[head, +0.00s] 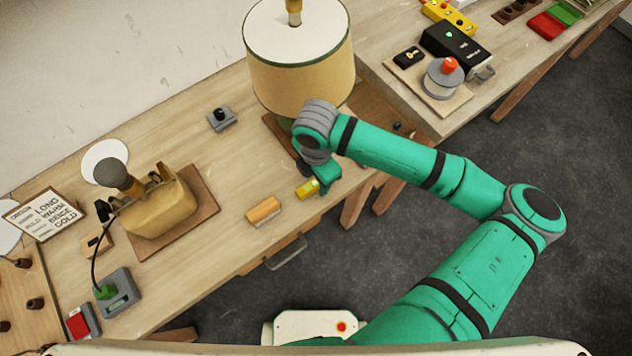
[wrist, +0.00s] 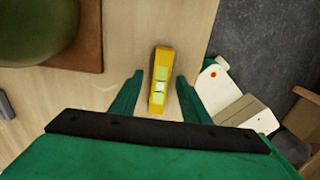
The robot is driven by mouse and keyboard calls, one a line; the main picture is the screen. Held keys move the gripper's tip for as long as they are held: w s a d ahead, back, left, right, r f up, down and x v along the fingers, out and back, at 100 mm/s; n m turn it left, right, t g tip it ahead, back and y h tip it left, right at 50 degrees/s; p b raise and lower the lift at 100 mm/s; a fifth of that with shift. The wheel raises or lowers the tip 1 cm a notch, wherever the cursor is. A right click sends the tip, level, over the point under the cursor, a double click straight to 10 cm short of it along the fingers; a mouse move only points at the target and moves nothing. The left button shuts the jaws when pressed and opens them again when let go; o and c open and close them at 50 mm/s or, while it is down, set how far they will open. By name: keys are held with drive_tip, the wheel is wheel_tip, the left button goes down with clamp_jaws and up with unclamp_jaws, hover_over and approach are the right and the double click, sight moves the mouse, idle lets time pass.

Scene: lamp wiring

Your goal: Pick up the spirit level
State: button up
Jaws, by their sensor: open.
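The spirit level (head: 307,188) is a short yellow bar with pale green vials. It lies on the wooden bench near its front edge, just below my gripper (head: 322,181) in the head view. In the wrist view the spirit level (wrist: 159,82) lies lengthwise between my two green fingers. My gripper (wrist: 158,88) is open, with a gap on each side of the level. In the head view my gripper and wrist hide part of the level.
A large lamp (head: 300,75) stands on a brown board behind my wrist. An orange-handled tool (head: 264,211) lies to the left of the level. The bench front edge (wrist: 213,25) is close to the level's right side in the wrist view.

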clamp_jaws()
drive_tip(key=shift+r, duration=0.15)
